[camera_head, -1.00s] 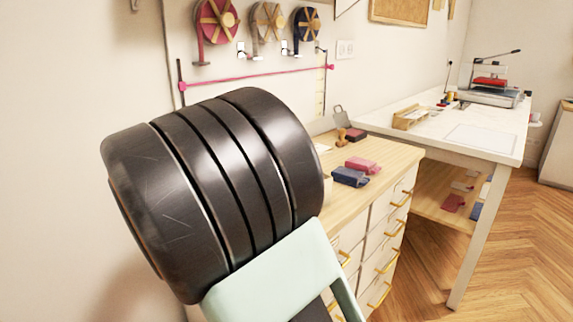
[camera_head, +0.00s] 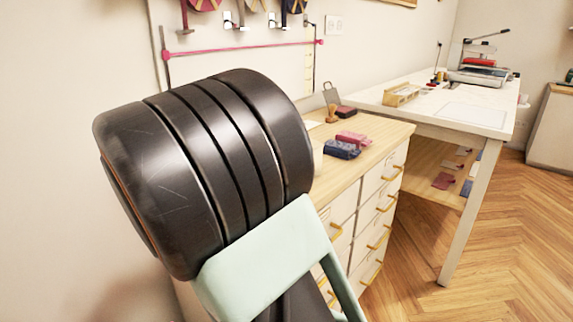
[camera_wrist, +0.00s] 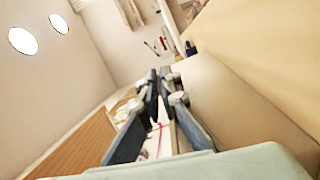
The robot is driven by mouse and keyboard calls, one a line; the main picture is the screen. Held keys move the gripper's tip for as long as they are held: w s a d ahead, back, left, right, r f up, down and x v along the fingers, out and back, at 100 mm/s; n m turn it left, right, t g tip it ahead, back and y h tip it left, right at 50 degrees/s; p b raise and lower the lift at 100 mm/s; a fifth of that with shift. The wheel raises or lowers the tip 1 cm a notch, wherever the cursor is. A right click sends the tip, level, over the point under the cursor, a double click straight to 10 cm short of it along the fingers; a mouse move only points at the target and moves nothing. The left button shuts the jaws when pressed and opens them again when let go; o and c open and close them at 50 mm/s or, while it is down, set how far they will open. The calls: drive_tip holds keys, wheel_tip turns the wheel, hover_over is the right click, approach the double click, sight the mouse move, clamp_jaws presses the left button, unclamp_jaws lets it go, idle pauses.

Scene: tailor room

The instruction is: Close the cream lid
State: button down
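No cream lid can be made out for certain. In the wrist view, a large smooth cream-beige surface (camera_wrist: 225,100) lies close on the right of my gripper (camera_wrist: 159,75); I cannot tell whether it belongs to the lid or its box. The gripper's dark fingers run nearly together at the tips, with nothing visible between them. In the head view, a sliver of a pale cream object (camera_head: 317,152) shows on the wooden cabinet top (camera_head: 372,146), mostly behind my dark arm. My gripper is hidden behind the arm there.
Folded blue cloth (camera_head: 342,149) and pink cloth (camera_head: 354,138) lie on the cabinet. A white worktable (camera_head: 450,112) with a wooden tray (camera_head: 402,95) and a heat press (camera_head: 482,73) stands beyond. Wall spools hang above. The wooden floor at right is clear.

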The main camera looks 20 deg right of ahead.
drive_tip(key=shift+f, duration=0.2)
drive_tip(key=c, duration=2.2)
unclamp_jaws()
drive_tip(key=shift+o, duration=0.2)
drive_tip(key=shift+a+r, duration=0.1)
drive_tip(key=v, duration=1.2)
